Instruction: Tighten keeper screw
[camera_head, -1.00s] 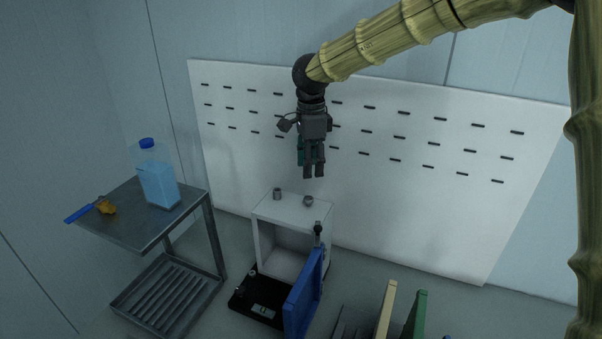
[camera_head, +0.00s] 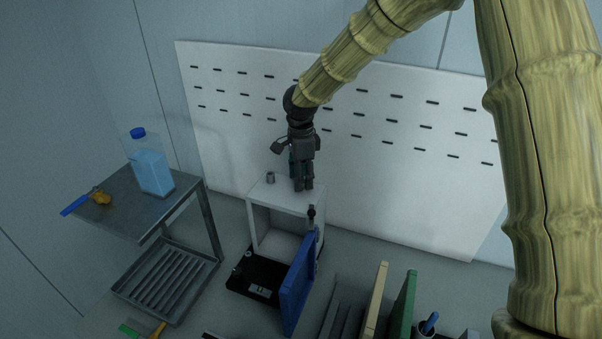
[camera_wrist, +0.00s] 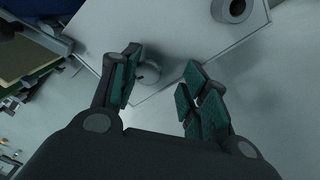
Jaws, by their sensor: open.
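A white open-front box (camera_head: 270,217) stands on a black base (camera_head: 254,283), with a blue door panel (camera_head: 298,285) swung open at its front right. A grey cylinder (camera_head: 270,178) stands on the box top and shows as a ring (camera_wrist: 231,9) in the wrist view. A small round screw-like knob (camera_wrist: 148,74) sits near the top's edge. My gripper (camera_head: 303,188) points down at the box top, open and empty. In the wrist view its teal-padded fingers (camera_wrist: 162,62) lie either side of the knob, the left one much closer and partly covering it. Contact cannot be told.
A white slotted board (camera_head: 350,140) stands behind. At left, a metal stand (camera_head: 150,217) carries a bottle (camera_head: 151,170) and a blue-handled tool (camera_head: 82,202). Upright tan (camera_head: 375,300) and green panels (camera_head: 404,303) stand at front right. A dark post (camera_head: 311,213) rises by the door.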

